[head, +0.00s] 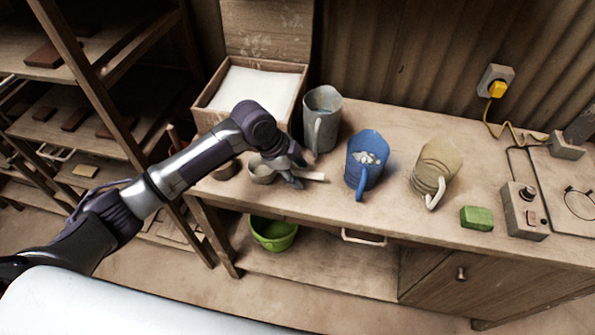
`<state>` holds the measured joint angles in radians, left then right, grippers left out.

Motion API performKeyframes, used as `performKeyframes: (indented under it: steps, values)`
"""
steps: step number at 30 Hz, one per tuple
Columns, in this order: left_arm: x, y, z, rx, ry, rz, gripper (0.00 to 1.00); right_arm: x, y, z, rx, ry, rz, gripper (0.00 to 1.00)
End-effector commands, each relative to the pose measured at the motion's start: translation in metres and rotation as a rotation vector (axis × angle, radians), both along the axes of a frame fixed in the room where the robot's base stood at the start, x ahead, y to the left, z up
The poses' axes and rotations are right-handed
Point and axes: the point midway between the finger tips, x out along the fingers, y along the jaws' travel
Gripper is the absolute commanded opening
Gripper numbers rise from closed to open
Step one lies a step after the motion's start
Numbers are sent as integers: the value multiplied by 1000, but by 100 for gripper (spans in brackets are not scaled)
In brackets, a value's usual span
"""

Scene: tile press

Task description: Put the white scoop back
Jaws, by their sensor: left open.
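The white scoop lies on the bench top near its front edge, with its round pale bowl (262,173) at the left and its handle (314,176) pointing right. My left gripper (303,170) is open at the scoop's handle, one finger on the far side and one toward the front. I cannot tell whether the fingers touch the handle. The gripper hides part of the scoop. A wooden box (207,98) with white material in it stands behind, its lid raised. My right gripper is not in view.
A grey pitcher (322,112), a blue pitcher (355,174) with pale lumps and a beige pitcher (436,165) stand right of the gripper. A green block (477,218) and a control box (523,212) are farther right. A green bucket (272,232) stands below.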

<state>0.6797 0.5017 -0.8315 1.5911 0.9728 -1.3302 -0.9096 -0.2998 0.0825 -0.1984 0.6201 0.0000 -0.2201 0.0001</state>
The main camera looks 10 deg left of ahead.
Motion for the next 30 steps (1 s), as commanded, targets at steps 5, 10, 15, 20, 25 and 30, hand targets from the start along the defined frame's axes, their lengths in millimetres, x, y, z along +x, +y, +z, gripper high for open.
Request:
performKeyframes:
  steps: [5, 10, 15, 20, 25, 30]
  values:
    - [-5, 13, 28, 2, -7, 0, 47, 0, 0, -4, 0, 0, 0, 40]
    - [-11, 27, 63, 1, -6, 1, 47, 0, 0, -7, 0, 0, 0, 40]
    - [-17, 38, 90, 1, -3, 0, 47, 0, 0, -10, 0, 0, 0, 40]
    - [-21, 43, 103, 0, -1, 1, 47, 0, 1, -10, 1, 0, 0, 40]
    - [-22, 44, 107, 0, -1, 0, 47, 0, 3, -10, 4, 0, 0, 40]
    - [-21, 44, 106, 0, 0, 0, 47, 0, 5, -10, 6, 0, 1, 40]
